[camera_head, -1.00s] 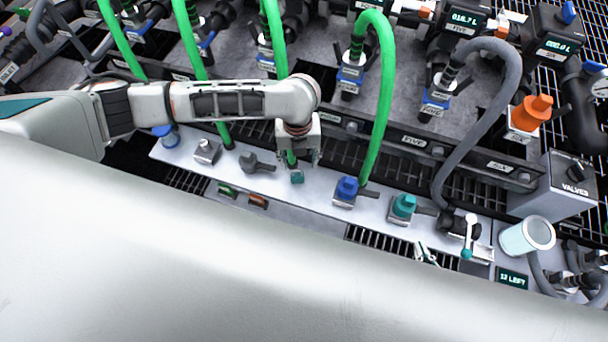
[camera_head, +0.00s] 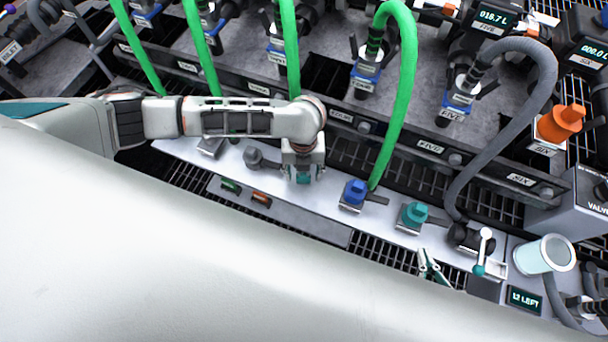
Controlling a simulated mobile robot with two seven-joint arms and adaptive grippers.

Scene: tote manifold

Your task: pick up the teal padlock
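The teal padlock (camera_head: 303,179) is a small teal block on the light grey panel strip, partly hidden under my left gripper. My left gripper (camera_head: 303,176) points down over it, with its fingers apart on either side; I see no clear contact. My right gripper (camera_head: 430,266) seems to show only as pale and dark finger tips at the panel's front edge. The rest of it is hidden behind my own body, and its opening is unclear.
A blue knob (camera_head: 354,192) and a teal knob (camera_head: 413,214) stand right of the padlock. A grey knob (camera_head: 254,158) is to its left. Green hoses (camera_head: 400,100) rise behind. A pale cup (camera_head: 544,254) stands at right.

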